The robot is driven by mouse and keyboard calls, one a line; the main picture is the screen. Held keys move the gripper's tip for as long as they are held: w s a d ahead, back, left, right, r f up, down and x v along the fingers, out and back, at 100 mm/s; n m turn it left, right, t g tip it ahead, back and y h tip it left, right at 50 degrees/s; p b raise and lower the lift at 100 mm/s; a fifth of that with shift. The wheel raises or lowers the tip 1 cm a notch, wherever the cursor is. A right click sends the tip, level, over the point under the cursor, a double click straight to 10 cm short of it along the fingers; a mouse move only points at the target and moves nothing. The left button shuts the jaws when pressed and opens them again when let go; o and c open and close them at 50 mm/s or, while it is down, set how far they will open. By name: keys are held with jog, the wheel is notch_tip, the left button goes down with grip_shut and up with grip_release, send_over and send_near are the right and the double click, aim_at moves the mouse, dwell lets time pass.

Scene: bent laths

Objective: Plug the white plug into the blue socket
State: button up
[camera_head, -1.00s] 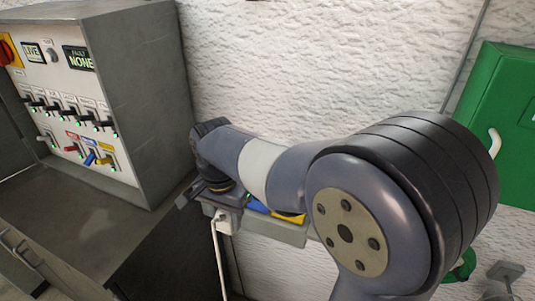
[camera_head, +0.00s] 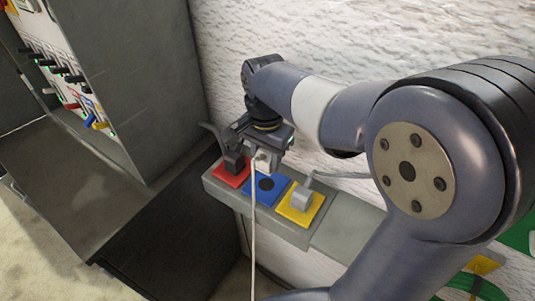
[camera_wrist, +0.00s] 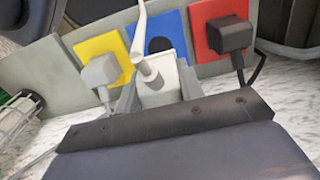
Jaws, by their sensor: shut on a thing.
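My gripper (camera_head: 264,150) is shut on the white plug (camera_head: 264,163), whose white cord hangs down in front. The blue socket (camera_head: 280,185) is a blue square with a dark round recess, empty, between the red and yellow sockets. In the head view the plug is just above the blue socket's upper edge, near the red one. In the wrist view the white plug (camera_wrist: 155,88) is between the fingers, and the blue socket (camera_wrist: 172,30) shows behind it, partly covered by plug and cord. The plug looks apart from the socket.
A black plug (camera_head: 234,162) sits in the red socket (camera_head: 226,178). A grey plug (camera_head: 301,198) sits in the yellow socket (camera_head: 296,215). Both flank the blue socket closely on the grey strip (camera_head: 345,222). A grey cabinet (camera_head: 150,85) stands at the left.

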aim_at(265, 152)
jog(key=shift+f, duration=0.15)
notch_tip(265, 152, down, 6)
jog(key=b, duration=0.5)
jog(key=shift+r, duration=0.2)
jog(key=shift+a+p, duration=0.1)
jog(key=shift+p, duration=0.3)
dwell(1.7)
jog(key=shift+f+b, duration=0.45)
jog(key=shift+f, duration=0.15)
dwell(0.4)
jog(key=o, duration=1)
notch_tip(265, 152, up, 11)
jog(key=shift+f, duration=0.1)
jog(key=shift+f, duration=0.1)
